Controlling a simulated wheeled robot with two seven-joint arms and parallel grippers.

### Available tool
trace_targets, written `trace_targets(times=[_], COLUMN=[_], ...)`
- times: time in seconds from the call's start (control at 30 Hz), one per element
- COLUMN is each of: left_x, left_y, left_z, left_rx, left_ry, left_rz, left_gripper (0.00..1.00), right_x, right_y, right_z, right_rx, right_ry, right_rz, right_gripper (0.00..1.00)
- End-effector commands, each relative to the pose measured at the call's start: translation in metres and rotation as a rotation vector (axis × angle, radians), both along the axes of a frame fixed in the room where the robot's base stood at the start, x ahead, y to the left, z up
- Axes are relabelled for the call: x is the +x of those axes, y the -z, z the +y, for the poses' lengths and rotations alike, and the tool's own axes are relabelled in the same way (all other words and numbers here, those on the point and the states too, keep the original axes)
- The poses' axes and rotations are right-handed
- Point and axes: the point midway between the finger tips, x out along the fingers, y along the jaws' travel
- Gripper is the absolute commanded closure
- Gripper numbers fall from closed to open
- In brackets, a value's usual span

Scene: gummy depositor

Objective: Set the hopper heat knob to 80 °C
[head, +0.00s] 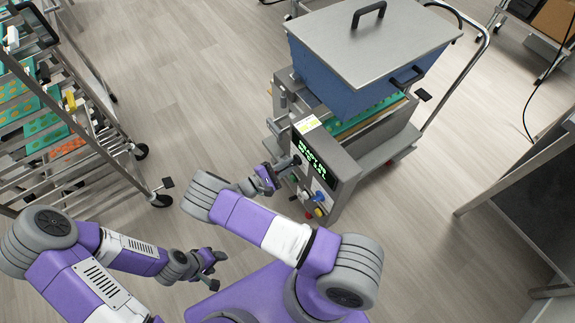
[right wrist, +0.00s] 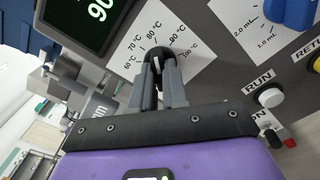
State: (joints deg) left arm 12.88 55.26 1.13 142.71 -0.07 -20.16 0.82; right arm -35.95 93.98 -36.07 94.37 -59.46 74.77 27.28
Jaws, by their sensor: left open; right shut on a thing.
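The hopper heat knob (right wrist: 152,72) is black and sits on a white dial plate (right wrist: 190,65) marked from 60 to 100 °C. My right gripper (right wrist: 160,82) is shut on the knob, with its fingers on both sides. A small white mark shows on the knob near the 80 to 90 side, but the fingers hide part of it and I cannot tell the exact setting. The dark display (right wrist: 88,15) shows a green number that looks like 90. In the head view, my right gripper (head: 278,172) meets the control panel (head: 328,172). My left gripper (head: 212,270) is open and empty, away from the machine.
A blue dial (right wrist: 290,10), a white RUN button (right wrist: 270,97) and a yellow button (right wrist: 316,64) lie beside the knob. The blue hopper (head: 345,75) stands above the panel. A tray rack (head: 90,125) stands at left; floor between is clear.

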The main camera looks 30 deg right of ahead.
Motion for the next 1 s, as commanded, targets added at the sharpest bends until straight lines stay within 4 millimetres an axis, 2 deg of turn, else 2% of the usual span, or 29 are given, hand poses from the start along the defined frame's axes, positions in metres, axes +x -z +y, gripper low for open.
trace_targets(times=[0.4,0.43,0.57,0.87,1.0], left_x=[0.0,0.0,0.0,0.0,0.0], left_y=[0.0,0.0,0.0,0.0,-0.001], left_z=[0.0,0.0,0.0,0.0,0.0], left_rx=[0.0,0.0,0.0,0.0,0.0], left_ry=[0.0,0.0,0.0,0.0,0.0], left_rz=[0.0,0.0,0.0,0.0,0.0], left_gripper=[0.47,0.47,0.47,0.47,0.47], right_x=[0.0,0.0,0.0,0.0,0.0], right_y=[0.0,0.0,0.0,0.0,0.0], right_z=[0.001,0.001,0.001,0.002,0.016], right_rx=[0.001,0.001,0.0,0.0,0.001], right_ry=[-0.001,-0.001,-0.001,-0.001,-0.003], right_rz=[0.007,0.007,0.006,0.006,0.004], right_gripper=[1.0,0.82,0.62,0.61,0.61])
